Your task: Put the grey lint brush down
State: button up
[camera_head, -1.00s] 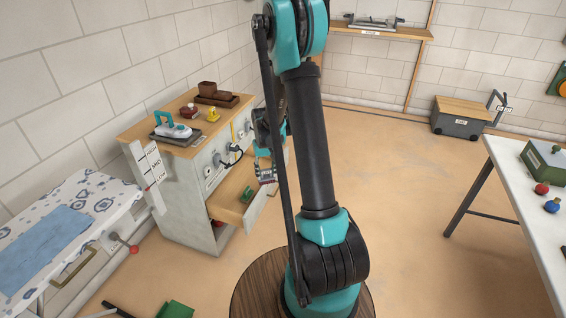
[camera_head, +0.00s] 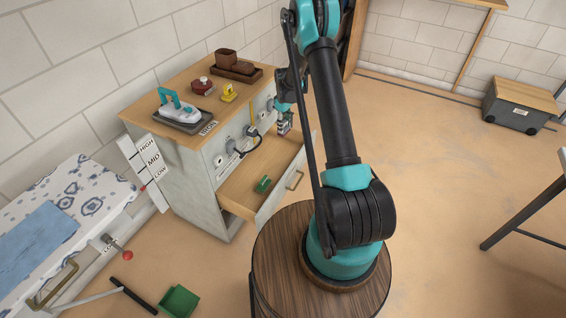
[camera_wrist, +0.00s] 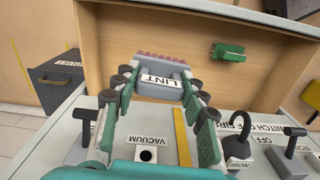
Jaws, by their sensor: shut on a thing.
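The grey lint brush (camera_wrist: 160,84) has a white LINT label and a reddish bristle edge. It sits between the fingers of my gripper (camera_wrist: 158,92) in the wrist view, and the gripper is shut on it. In the head view my gripper (camera_head: 285,124) is small, at the far end of an open wooden drawer (camera_head: 236,193). The brush appears to be held over or near the drawer; its exact height above the bottom is unclear. The wrist view shows the drawer's bare wooden inside (camera_wrist: 130,40) beyond the brush.
A small green object (camera_head: 263,184) lies in the drawer. An ironing board (camera_head: 70,205) is at left.

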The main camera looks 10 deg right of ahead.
jog(key=shift+w+a+f+n, duration=0.2)
jog(key=shift+w+f+n, duration=0.35)
jog(key=shift+f, duration=0.25)
notch_tip(320, 180, down, 20)
jog(key=shift+r, duration=0.15)
jog(key=o, duration=1.2)
